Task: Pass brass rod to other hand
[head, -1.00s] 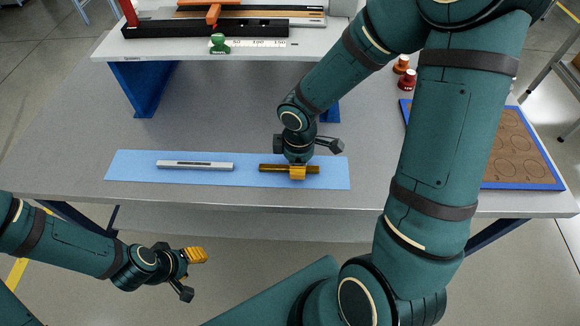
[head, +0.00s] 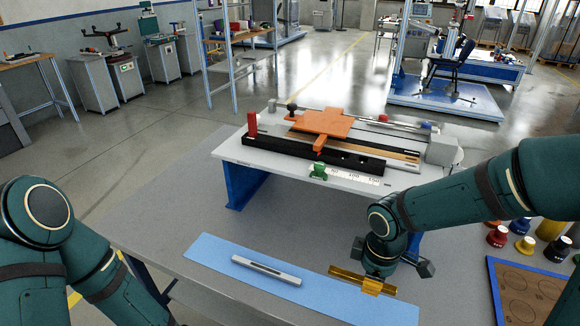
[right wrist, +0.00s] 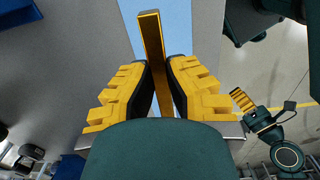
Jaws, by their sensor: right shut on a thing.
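The brass rod (head: 347,276) is a slim golden bar at the right part of the blue mat (head: 225,257). My right gripper (head: 373,286) comes down from above and is shut on the rod near its middle, with rod showing on both sides. In the right wrist view, the rod (right wrist: 152,40) runs between the yellow finger pads (right wrist: 160,90). I cannot tell whether the rod touches the mat or is slightly above it. My left gripper (right wrist: 243,101) shows small in the right wrist view, away from the rod; its finger opening is unclear. It is outside the head view.
A silver slotted bar (head: 266,271) lies on the mat, left of the rod. A raised white shelf (head: 260,150) with a measuring fixture stands behind. A blue-edged brown board (head: 525,290) and several coloured knobs (head: 497,236) are at the right.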

